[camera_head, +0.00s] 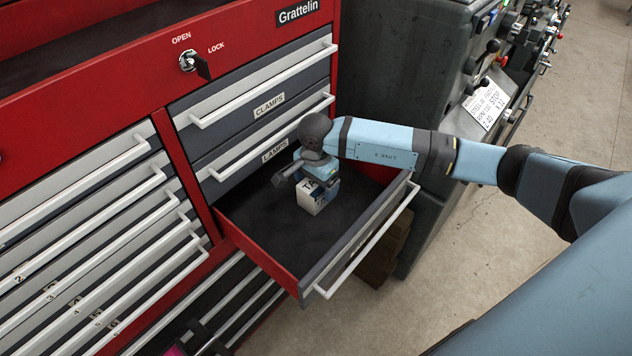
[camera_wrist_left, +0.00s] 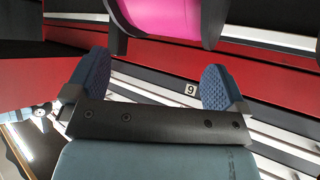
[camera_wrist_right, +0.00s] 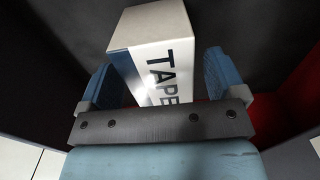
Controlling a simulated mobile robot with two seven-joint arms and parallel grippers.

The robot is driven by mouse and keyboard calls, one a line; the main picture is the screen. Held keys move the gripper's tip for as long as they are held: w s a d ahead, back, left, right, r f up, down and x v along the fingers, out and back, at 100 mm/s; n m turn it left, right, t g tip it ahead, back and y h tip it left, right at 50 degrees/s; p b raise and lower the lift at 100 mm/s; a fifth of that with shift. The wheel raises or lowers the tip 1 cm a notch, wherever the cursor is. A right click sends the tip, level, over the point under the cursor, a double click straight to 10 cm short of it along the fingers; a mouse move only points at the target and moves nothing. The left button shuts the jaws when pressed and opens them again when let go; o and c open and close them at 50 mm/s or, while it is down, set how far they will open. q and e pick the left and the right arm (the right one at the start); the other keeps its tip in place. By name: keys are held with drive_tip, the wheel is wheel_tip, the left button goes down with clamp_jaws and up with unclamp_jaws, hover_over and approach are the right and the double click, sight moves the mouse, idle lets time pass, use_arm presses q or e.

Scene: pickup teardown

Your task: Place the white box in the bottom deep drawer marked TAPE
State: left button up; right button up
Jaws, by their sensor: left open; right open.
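The white box (camera_head: 312,197), with a dark blue side and TAPE lettering, stands on the dark floor of the open deep drawer (camera_head: 250,242) in the head view. In the right wrist view the box (camera_wrist_right: 160,60) is between the spread fingers of my right gripper (camera_wrist_right: 160,85). My right gripper (camera_head: 310,178) is open, low inside the drawer around the top of the box. My left gripper (camera_wrist_left: 155,85) is open and empty in the left wrist view, facing red and white drawer fronts. The open drawer's own label is hidden from this angle.
Closed drawers labelled CLAMPS (camera_head: 269,105) and LAMPS (camera_head: 274,150) are above the open one. Narrow numbered drawers (camera_head: 80,240) are at left. A dark machine (camera_head: 400,60) stands right of the red cabinet. A pink object (camera_wrist_left: 170,20) is close to my left gripper.

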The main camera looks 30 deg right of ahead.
use_arm(q)
drive_tip(key=shift+r+p, duration=0.3)
use_arm(e)
drive_tip(key=shift+r, duration=0.3)
use_arm(q)
drive_tip(key=r+p, duration=0.2)
drive_tip(key=p, duration=0.1)
drive_tip(key=r+p, duration=0.1)
drive_tip(key=r, duration=0.1)
drive_tip(key=shift+a, duration=0.3)
use_arm(e)
wheel_tip(320, 180, up, 12)
drive_tip(key=shift+f, duration=0.15)
use_arm(q)
drive_tip(key=shift+d+r, duration=0.1)
drive_tip(key=shift+d, duration=0.05)
